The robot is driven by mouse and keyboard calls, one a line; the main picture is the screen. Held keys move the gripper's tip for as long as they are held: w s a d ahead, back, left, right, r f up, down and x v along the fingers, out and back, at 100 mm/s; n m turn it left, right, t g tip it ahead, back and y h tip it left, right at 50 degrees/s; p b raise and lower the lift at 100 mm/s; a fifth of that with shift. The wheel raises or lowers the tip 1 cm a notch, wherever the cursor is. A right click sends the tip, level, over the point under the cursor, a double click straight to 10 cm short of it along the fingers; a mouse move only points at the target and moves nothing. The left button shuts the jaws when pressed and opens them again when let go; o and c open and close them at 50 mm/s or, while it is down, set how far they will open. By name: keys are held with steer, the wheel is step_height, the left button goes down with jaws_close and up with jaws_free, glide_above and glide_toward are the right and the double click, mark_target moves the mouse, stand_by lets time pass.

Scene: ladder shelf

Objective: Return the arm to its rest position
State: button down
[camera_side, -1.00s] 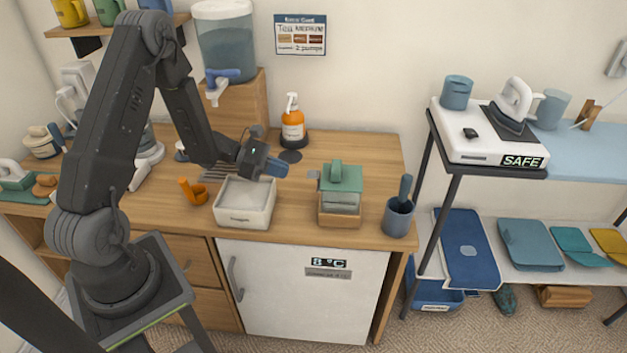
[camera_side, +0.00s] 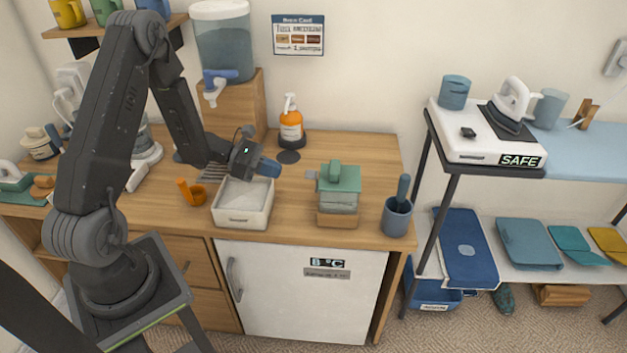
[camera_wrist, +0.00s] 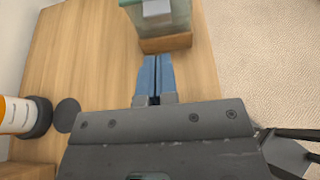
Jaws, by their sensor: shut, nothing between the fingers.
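My gripper (camera_side: 268,168) is above the wooden counter (camera_side: 290,215), just over the back right of the white bin (camera_side: 243,217). Its blue fingers are shut with nothing between them and point right. In the wrist view the shut fingers (camera_wrist: 155,78) point toward the wooden base of the green-lidded container. My arm reaches over from the left, bent high at the elbow.
The green-lidded container (camera_side: 339,187) stands right of my gripper, and a blue-grey cup (camera_side: 397,218) is farther right. An orange pump bottle (camera_side: 291,125) stands behind. A water dispenser (camera_side: 225,45) is at the back. An orange scoop (camera_side: 195,194) is left of the bin.

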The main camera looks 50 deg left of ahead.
steer(key=s+d+r+m+g+y, duration=0.1)
steer(key=s+d+r+m+g, duration=0.25)
steer(key=d+r+m, duration=0.35)
steer(key=s+d+r+m+g, duration=0.3)
steer(key=d+r+m+g, duration=0.1)
steer(key=d+r+m, duration=0.35)
steer(key=s+d+r+m+t+y, duration=0.2)
steer(key=s+r+m+y, duration=0.6)
steer(key=s+m, duration=0.4)
steer(key=shift+s+r+t+y, duration=0.15)
steer(key=shift+s+t+y, duration=0.3)
steer(key=shift+t, duration=0.2)
steer(key=shift+m, duration=0.25)
